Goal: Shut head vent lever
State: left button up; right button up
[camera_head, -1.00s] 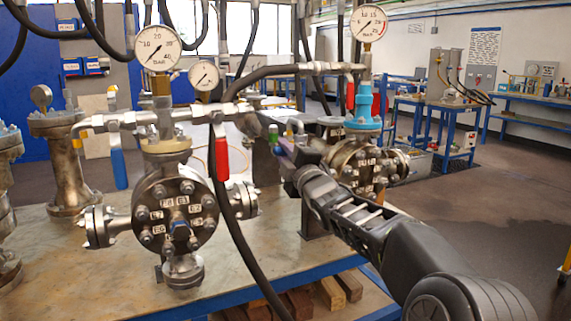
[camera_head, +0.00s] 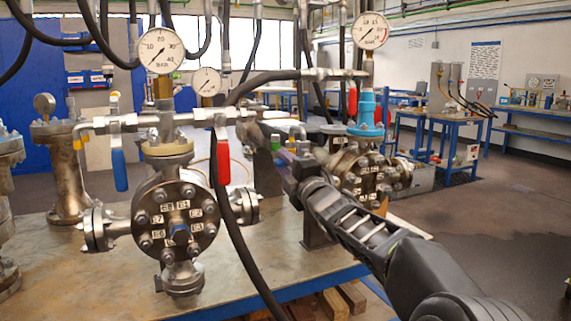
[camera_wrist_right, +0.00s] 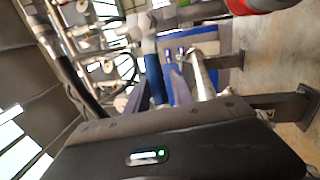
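Several lever valves show in the head view. A red lever (camera_head: 222,157) and a blue lever (camera_head: 118,170) hang down from the pipe above the front flanged vessel (camera_head: 176,222). Another red lever (camera_head: 352,102) hangs near the blue fitting of the rear vessel (camera_head: 360,172). I cannot tell which is the head vent lever. My right gripper (camera_head: 285,160) is right of the near red lever, apart from it. In the right wrist view its fingers (camera_wrist_right: 157,92) are spread. A blue lever (camera_wrist_right: 155,78) appears between them in line of sight; contact cannot be told. My left gripper is out of view.
A black hose (camera_head: 232,215) hangs in front of the near vessel's right side. Pressure gauges (camera_head: 161,50) stand above the pipes. The metal bench (camera_head: 120,285) has bare surface in front. Blue work tables (camera_head: 455,125) stand behind.

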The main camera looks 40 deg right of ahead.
jog(key=shift+o, duration=1)
jog(key=shift+s, duration=0.1)
jog(key=v, duration=0.7)
jog(key=shift+s, duration=0.3)
jog(key=shift+f, duration=0.1)
